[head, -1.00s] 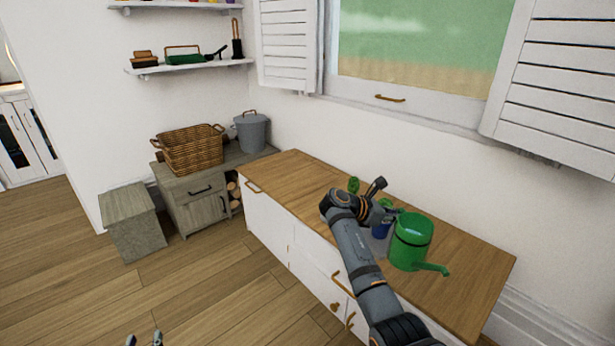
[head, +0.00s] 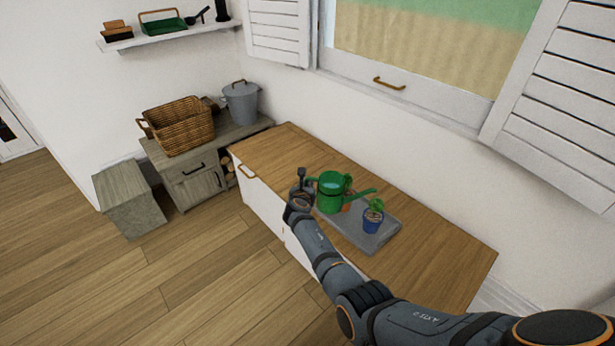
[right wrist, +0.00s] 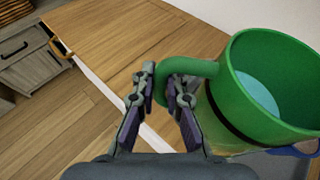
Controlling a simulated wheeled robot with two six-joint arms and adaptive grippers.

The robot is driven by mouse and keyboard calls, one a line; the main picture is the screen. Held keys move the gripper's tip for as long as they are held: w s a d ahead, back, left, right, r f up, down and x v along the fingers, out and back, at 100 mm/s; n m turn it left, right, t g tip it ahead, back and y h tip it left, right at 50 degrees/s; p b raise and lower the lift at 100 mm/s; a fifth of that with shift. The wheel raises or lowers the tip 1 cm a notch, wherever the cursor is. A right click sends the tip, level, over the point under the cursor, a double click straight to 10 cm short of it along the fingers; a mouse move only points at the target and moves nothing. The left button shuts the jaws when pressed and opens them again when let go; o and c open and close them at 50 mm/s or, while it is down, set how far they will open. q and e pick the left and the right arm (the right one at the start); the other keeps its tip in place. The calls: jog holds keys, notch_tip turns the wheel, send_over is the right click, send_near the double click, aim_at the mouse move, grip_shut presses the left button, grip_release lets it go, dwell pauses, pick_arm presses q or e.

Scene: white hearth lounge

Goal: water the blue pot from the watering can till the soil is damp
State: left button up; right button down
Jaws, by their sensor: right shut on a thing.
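The green watering can (head: 329,194) is held near the grey tray (head: 352,232), its spout pointing right towards the blue pot (head: 372,224). The spout tip appears above and behind the pot's green plant; no water stream shows. The pot stands upright on the tray; its soil is too small to judge. My right gripper (head: 308,188) is left of the can. In the right wrist view my right gripper (right wrist: 163,98) is shut on the handle of the can (right wrist: 240,110), with pale blue water inside. My left gripper is out of view.
An orange-brown pot (head: 349,205) with a green plant is partly hidden behind the can. The wooden cabinet top (head: 440,262) is clear on the right and at the far left. A wicker basket (head: 180,127) and grey bucket (head: 241,103) stand on a grey cabinet.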

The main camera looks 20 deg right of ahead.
jog(key=shift+s+r, duration=0.1)
jog(key=shift+r, duration=0.2)
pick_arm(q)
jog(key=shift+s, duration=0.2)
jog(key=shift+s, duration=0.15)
pick_arm(e)
jog(key=shift+w+r, duration=0.15)
jog(key=shift+w, duration=0.05)
